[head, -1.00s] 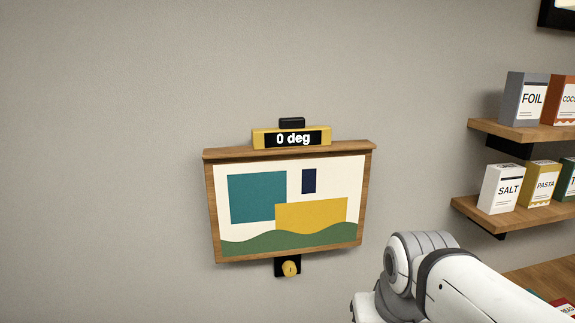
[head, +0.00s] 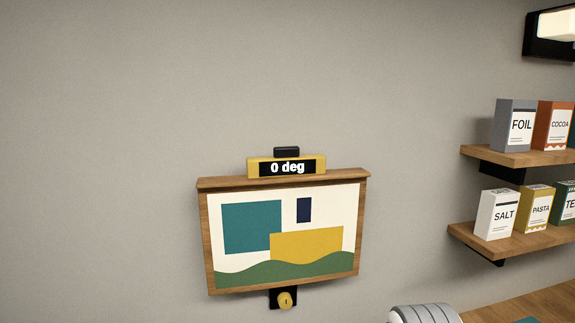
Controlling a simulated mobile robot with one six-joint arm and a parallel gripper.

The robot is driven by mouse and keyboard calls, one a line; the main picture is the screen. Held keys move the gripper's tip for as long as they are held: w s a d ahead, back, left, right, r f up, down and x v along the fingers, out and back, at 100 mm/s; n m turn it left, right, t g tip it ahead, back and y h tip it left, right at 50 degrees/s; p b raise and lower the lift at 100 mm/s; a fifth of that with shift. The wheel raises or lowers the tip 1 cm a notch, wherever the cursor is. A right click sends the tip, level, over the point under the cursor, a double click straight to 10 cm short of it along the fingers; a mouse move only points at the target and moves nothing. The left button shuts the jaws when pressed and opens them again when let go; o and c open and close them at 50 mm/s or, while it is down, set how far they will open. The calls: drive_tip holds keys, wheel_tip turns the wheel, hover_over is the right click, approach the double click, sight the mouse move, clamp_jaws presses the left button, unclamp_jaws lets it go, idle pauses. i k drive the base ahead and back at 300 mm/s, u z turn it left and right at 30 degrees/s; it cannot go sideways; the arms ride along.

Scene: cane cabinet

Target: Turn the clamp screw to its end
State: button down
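A round yellow knob (head: 285,300), which looks like the clamp screw, sits on a black bracket (head: 275,293) under the bottom edge of a framed picture (head: 204,240) on the wall. A yellow level (head: 252,168) rests on the top of the frame, and its display reads 0 deg. A small black block (head: 286,152) is just above the level. My gripper is out of view. Only a rounded grey and white part of my arm shows at the bottom edge, right of the knob.
Two wooden shelves (head: 470,152) at the right hold several boxes, among them the salt box (head: 497,215) and the foil box (head: 515,125). A wooden counter (head: 530,305) lies below them. The wall left of the picture is bare.

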sight(285, 300)
drive_tip(key=z, duration=1.45)
drive_tip(key=k, duration=1.1)
drive_tip(key=u, duration=1.25)
drive_tip(key=i, duration=1.05)
drive_tip(key=u, duration=0.05)
